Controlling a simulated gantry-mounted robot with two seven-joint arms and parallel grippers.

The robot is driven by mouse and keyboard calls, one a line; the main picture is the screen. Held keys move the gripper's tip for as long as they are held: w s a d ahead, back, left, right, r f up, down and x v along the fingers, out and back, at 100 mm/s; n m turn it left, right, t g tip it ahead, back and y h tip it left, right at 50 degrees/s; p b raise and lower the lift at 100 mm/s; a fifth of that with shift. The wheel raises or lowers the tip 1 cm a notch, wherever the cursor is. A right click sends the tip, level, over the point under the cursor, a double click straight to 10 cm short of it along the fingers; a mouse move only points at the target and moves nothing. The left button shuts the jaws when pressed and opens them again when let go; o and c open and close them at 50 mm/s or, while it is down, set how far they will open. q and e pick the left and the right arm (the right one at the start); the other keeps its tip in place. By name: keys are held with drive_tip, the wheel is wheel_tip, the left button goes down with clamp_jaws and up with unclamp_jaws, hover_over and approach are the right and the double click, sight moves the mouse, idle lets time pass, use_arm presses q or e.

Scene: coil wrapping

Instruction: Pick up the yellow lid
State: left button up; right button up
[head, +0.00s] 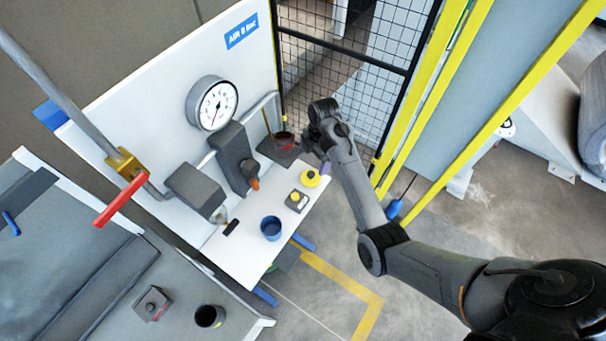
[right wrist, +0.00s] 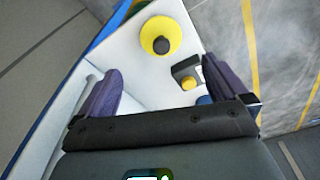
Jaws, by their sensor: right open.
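The yellow lid (head: 310,178), round with a dark knob on top, rests on the white shelf near its far right end. It also shows in the right wrist view (right wrist: 152,30) at the top centre, ahead of the fingers. My right gripper (head: 322,164) is close to the lid in the head view. My left gripper is out of view.
A block with a yellow button (head: 297,200) sits beside the lid, then a blue cup (head: 271,228). A gauge (head: 212,103), grey boxes and a red-handled valve (head: 120,200) line the white panel behind. A black mesh fence (head: 345,60) stands beyond my right arm.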

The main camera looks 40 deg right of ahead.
sight(312, 173)
drive_tip(key=f, duration=0.3)
drive_tip(key=shift+s+a+f, duration=0.15)
drive_tip(key=shift+s, duration=0.05)
drive_tip(key=shift+w+a+f+p, duration=0.1)
drive_tip(key=shift+a+f+p, duration=0.1)
drive_tip(key=shift+f, duration=1.3)
drive_tip(key=shift+a+f+p, duration=0.15)
drive_tip(key=shift+f+p, duration=0.05)
drive_tip(key=shift+f, duration=1.3)
drive_tip(key=c, duration=1)
drive_tip(key=shift+d+r, duration=0.1)
